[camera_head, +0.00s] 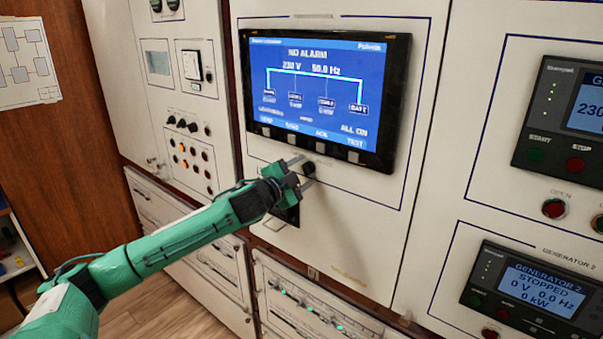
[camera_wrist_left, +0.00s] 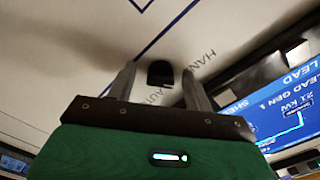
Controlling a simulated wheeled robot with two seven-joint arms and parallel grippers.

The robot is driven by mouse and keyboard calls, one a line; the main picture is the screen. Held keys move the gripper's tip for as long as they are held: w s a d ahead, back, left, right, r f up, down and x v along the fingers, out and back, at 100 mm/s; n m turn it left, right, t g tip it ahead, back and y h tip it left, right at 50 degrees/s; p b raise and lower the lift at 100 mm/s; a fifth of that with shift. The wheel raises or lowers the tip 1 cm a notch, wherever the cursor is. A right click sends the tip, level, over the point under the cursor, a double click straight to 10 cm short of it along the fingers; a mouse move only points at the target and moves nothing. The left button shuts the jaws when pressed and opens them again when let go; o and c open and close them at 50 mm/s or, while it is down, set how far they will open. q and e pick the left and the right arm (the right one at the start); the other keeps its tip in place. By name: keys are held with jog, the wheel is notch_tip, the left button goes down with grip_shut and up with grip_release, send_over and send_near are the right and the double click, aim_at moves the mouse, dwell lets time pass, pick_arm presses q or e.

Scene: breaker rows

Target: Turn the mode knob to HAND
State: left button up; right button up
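The mode knob (camera_head: 309,168) is a small black knob on the white panel under the big blue screen. In the left wrist view the knob (camera_wrist_left: 160,73) shows between the two grey fingers of my left gripper (camera_wrist_left: 159,76), with a gap on each side. The word HAND is readable to the right of the knob, and part of AUTO shows below it. In the head view my left gripper (camera_head: 304,172) is at the panel, fingers spread on either side of the knob. Which way the knob points is unclear. My right gripper is not in view.
The large screen (camera_head: 324,90) sits just above the knob, its bottom edge protruding near the gripper. A dark recess (camera_head: 288,214) lies below. Generator control units (camera_head: 528,290) are on the panel to the right. The panel right of the knob is bare.

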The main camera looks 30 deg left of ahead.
pick_arm(q)
jog(key=s+a+b, duration=0.1)
jog(key=s+b, duration=0.5)
jog(key=s, duration=0.7)
jog(key=shift+s+b, duration=0.3)
jog(key=shift+b, duration=0.05)
dwell(0.5)
dwell(0.7)
